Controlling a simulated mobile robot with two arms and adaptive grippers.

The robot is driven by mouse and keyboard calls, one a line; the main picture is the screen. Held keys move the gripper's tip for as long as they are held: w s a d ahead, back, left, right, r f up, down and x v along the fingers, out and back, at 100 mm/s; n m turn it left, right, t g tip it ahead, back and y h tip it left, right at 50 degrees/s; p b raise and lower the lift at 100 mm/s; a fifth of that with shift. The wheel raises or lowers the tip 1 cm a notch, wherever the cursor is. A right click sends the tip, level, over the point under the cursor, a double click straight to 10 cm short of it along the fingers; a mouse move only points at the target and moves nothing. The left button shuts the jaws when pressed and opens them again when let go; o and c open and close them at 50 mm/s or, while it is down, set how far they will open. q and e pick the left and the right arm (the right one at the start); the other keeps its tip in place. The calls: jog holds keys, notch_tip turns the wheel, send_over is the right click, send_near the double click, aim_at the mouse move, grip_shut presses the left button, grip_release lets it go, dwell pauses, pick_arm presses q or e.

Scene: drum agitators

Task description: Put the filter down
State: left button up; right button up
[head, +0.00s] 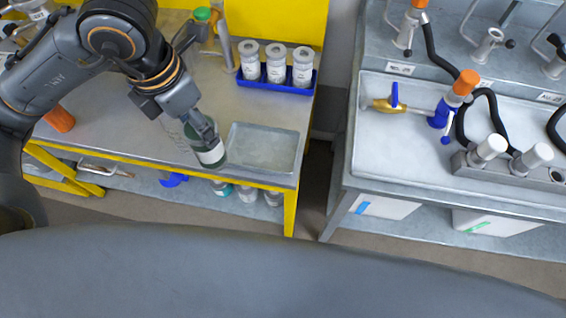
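My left gripper (203,131) comes in from the left over the metal bench. It is closed around a short cylinder with a dark green body and a white band, which I take to be the filter (209,155). The filter is slightly tilted and sits just left of a shallow grey metal tray (290,150). I cannot tell whether its base touches the bench or is a little above it. The fingers hide part of its top. My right gripper is not in view.
A blue rack (275,87) with three white canisters (276,63) stands behind the tray. An orange object (59,118) is at the left. Several jars sit on the shelf below. A gap separates this bench from the right bench (400,155), which carries valves and hoses.

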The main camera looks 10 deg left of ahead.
pick_arm(q)
jog(key=shift+s+d+f, duration=0.25)
jog(key=shift+s, duration=0.25)
jog(key=shift+w+d+f, duration=0.1)
jog(key=shift+d+f, duration=0.05)
jog(key=shift+d, duration=0.05)
jog(key=w+d+f+p, duration=0.2)
jog(key=w+f, duration=0.4)
jog(key=w+d+f+p, duration=0.3)
jog(key=w+f, duration=0.3)
jog(key=f, duration=0.1)
jog(key=shift+d, duration=0.35)
jog(key=o, duration=1.1)
jog(key=shift+w+f, duration=0.1)
jog(key=shift+f, duration=0.1)
jog(key=o, duration=0.4)
jog(key=shift+o, duration=0.2)
jog(key=shift+r, duration=0.1)
